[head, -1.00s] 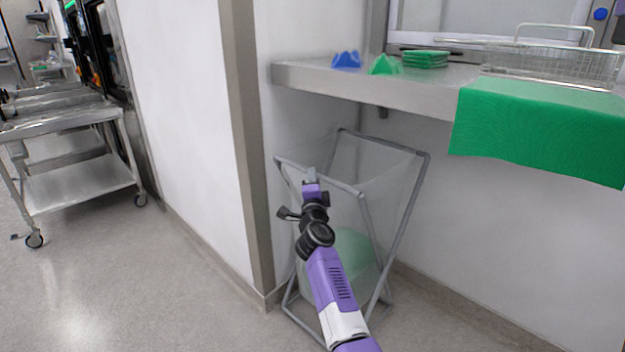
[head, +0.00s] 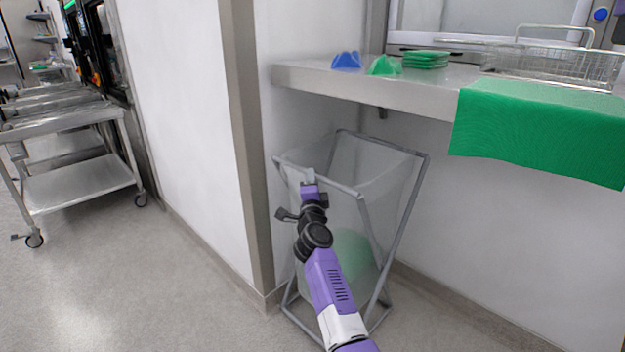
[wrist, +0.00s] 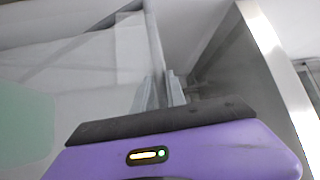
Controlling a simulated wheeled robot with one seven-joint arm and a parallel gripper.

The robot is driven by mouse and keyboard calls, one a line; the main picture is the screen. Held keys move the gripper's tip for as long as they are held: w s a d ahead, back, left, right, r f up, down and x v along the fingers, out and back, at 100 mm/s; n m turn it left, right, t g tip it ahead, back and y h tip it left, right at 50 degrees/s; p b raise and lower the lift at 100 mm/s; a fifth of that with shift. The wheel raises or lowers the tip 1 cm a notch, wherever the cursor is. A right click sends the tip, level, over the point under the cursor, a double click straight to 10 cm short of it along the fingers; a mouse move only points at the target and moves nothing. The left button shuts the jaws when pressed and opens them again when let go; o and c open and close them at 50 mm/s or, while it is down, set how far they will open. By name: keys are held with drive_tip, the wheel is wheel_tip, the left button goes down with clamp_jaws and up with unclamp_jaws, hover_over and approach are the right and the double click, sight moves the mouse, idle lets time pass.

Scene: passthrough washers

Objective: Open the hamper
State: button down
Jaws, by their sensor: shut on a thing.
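The hamper (head: 394,182) is a grey folding frame with a translucent whitish bag, standing upright on the floor under the counter. A pale green shape (head: 352,252) shows through the bag. My gripper (head: 309,176) is at the hamper's top rim, on its near left side. In the wrist view, the gripper's fingers (wrist: 174,88) are closed around a grey bar (wrist: 156,52) of the hamper frame. The bag and its green patch (wrist: 25,125) show at the left there. My arm hides part of the hamper's front and lower frame.
A steel counter (head: 425,98) above the hamper carries blue and green items (head: 384,66), a wire basket (head: 550,66) and a hanging green cloth (head: 540,135). A wall with a grey corner post (head: 246,150) stands close left. A steel cart (head: 80,185) is farther left, with clear floor between.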

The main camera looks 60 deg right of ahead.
drive_tip(key=w+a+p, duration=0.4)
drive_tip(key=a, duration=1.2)
drive_tip(key=w+a+p, duration=0.4)
drive_tip(key=a, duration=1.2)
drive_tip(key=shift+a, duration=0.35)
drive_tip(key=c, duration=1.5)
unclamp_jaws()
drive_tip(key=shift+o, duration=0.7)
drive_tip(key=shift+d, duration=0.1)
drive_tip(key=v, duration=0.7)
drive_tip(key=shift+s+a+p, duration=0.25)
drive_tip(key=shift+a+p, duration=0.05)
